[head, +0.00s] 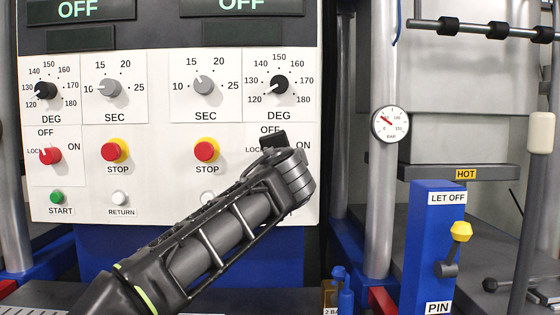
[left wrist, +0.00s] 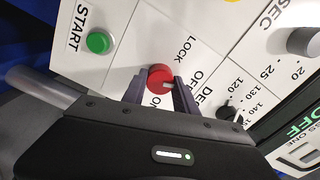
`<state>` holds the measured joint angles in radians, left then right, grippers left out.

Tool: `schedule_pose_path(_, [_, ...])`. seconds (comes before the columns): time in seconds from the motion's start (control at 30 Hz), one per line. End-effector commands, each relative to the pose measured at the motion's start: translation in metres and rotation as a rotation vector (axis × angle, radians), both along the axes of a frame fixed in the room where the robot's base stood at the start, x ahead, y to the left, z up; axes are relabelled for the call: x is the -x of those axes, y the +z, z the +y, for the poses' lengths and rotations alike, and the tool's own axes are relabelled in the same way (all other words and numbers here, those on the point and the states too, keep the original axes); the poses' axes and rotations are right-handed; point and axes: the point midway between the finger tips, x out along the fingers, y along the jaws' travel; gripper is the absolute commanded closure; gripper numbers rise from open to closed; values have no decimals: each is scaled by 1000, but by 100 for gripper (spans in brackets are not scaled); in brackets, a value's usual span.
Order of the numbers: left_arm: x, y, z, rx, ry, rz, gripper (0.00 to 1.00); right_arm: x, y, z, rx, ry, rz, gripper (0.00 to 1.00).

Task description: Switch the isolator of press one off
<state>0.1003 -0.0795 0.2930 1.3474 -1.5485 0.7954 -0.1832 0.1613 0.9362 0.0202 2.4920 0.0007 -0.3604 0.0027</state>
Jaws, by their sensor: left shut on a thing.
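The isolator knob of press one is red and shows in the left wrist view (left wrist: 159,75), with LOCK and OFF printed beside it. My left gripper (left wrist: 160,88) has one dark finger on each side of this knob and is shut on it. A pale mark shows on the knob; I cannot tell exactly which position it points to. My right gripper is in neither view.
A second red isolator (head: 50,156) sits at the panel's left. Red STOP buttons (head: 111,151) (head: 206,150), a green START button (left wrist: 98,42) and a black DEG dial (head: 279,84) are near. A blue LET OFF post (head: 430,225) and pressure gauge (head: 391,124) stand right.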

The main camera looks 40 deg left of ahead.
Motion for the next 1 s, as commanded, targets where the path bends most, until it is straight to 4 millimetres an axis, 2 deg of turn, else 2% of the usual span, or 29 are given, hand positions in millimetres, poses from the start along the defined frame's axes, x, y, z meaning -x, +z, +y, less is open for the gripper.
schedule_pose_path(0.27, [0,-2,1,2,3,4,100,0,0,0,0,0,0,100])
schedule_pose_path(0.3, [0,-2,1,2,3,4,64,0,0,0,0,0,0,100])
schedule_pose_path(0.53, [0,-1,0,0,2,2,45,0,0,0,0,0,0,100])
schedule_pose_path(0.83, [1,0,-1,-1,1,1,44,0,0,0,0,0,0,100])
schedule_pose_path(1.0, [12,0,-9,-2,-2,-1,44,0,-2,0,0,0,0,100])
